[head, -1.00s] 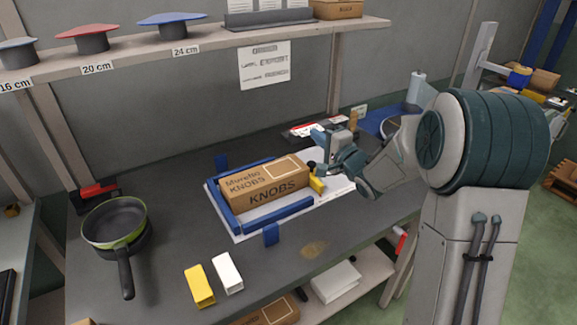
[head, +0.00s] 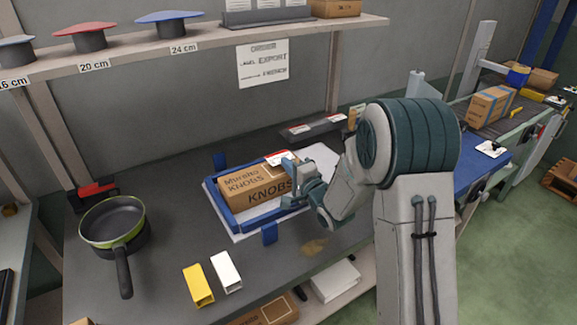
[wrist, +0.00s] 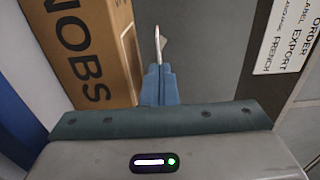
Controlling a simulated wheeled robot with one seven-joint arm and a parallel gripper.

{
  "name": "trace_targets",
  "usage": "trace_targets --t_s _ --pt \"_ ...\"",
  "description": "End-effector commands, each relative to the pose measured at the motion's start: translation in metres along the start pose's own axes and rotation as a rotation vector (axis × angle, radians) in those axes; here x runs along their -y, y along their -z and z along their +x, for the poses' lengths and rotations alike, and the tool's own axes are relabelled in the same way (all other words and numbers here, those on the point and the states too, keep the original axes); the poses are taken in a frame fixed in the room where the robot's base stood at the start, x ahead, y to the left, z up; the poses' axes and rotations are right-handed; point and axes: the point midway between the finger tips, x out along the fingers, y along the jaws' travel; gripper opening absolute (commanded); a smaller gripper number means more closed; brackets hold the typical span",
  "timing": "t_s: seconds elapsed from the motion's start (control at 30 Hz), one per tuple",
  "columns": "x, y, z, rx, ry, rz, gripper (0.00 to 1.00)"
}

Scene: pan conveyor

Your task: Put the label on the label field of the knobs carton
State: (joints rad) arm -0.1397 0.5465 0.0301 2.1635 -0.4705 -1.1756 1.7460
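The knobs carton (head: 240,187) is a brown box lying in a blue-edged frame (head: 275,216) on the dark bench. It also shows at the left of the wrist view (wrist: 88,45). My gripper (head: 288,168) is at the carton's right end. In the wrist view its fingers (wrist: 158,75) are closed together on a thin label (wrist: 157,45), seen nearly edge-on. I cannot tell whether the label touches the carton.
A dark tray with labels (head: 306,129) lies behind the frame. A green-rimmed pan (head: 113,222) stands at left; yellow (head: 198,285) and white (head: 227,272) blocks lie in front. An order sheet (head: 263,63) hangs on the wall under the lid shelf.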

Motion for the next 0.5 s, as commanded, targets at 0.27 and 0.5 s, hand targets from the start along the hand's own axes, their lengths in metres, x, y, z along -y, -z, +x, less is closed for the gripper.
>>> trace_targets --t_s 0.27,0.5 --pt "-0.006 0.001 0.0 -0.001 0.0 0.001 0.0" --pt "-0.013 0.001 0.0 -0.001 0.0 0.001 0.0"
